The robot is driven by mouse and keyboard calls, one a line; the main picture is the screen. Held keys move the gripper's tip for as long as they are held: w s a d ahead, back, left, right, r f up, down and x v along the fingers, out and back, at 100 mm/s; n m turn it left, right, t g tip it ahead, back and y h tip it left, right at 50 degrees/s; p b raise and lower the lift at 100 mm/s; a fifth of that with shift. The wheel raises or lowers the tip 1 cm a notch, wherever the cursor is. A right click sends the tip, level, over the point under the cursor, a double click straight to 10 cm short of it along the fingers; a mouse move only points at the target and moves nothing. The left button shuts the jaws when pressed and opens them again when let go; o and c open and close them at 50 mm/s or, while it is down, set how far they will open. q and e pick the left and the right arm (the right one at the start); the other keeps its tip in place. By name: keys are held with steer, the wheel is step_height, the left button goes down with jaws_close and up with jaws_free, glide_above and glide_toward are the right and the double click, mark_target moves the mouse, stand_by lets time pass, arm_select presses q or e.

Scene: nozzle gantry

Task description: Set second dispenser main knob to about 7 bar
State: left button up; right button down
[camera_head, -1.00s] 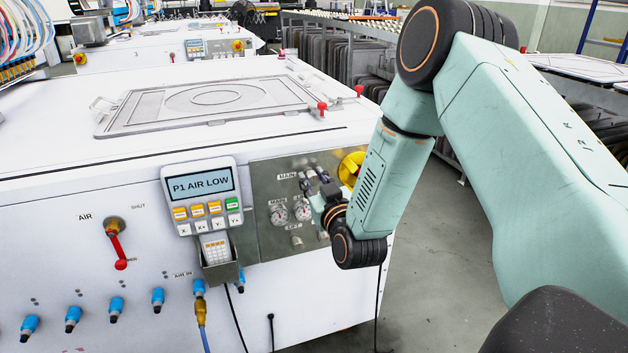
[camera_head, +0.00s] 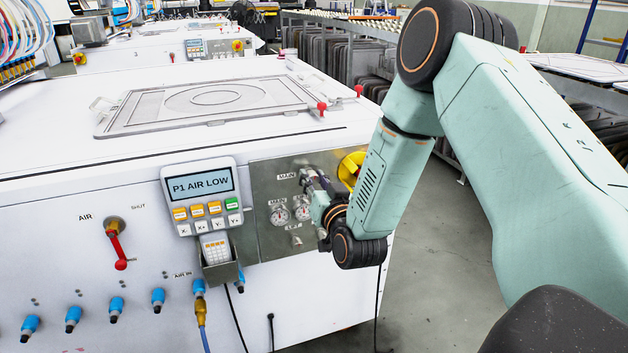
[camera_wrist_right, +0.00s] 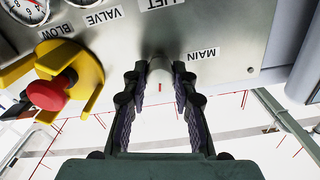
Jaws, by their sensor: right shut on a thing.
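The main knob (camera_wrist_right: 160,76) is a small grey cylinder with a red mark, beside the MAIN label (camera_wrist_right: 203,54) in the right wrist view. My right gripper (camera_wrist_right: 159,82) is shut on it, with one dark finger pad on each side. In the head view my right gripper (camera_head: 308,179) is at the steel panel (camera_head: 262,180), and its fingers hide the knob. Two round gauges (camera_head: 279,214) sit just below; their readings are too small to tell in the head view. My left gripper is not in view.
A yellow guard with a red button (camera_wrist_right: 48,94) is close beside the gripper. The control pad (camera_head: 203,195) reads P1 AIR LOW. A red-handled air valve (camera_head: 117,245) is at the left of the machine. Open floor (camera_head: 430,270) lies to the right.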

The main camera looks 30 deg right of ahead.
steer(key=m, duration=0.4)
steer(key=shift+m+b, duration=0.3)
steer(key=m+b, duration=0.1)
steer(key=m, duration=0.3)
steer(key=shift+f, duration=0.1)
steer(key=shift+m, duration=0.3)
steer(key=c, duration=1.1)
jaws_free()
steer(key=shift+o, duration=0.2)
steer(key=shift+s, duration=0.1)
steer(key=v, duration=1.1)
steer(key=shift+s, duration=0.4)
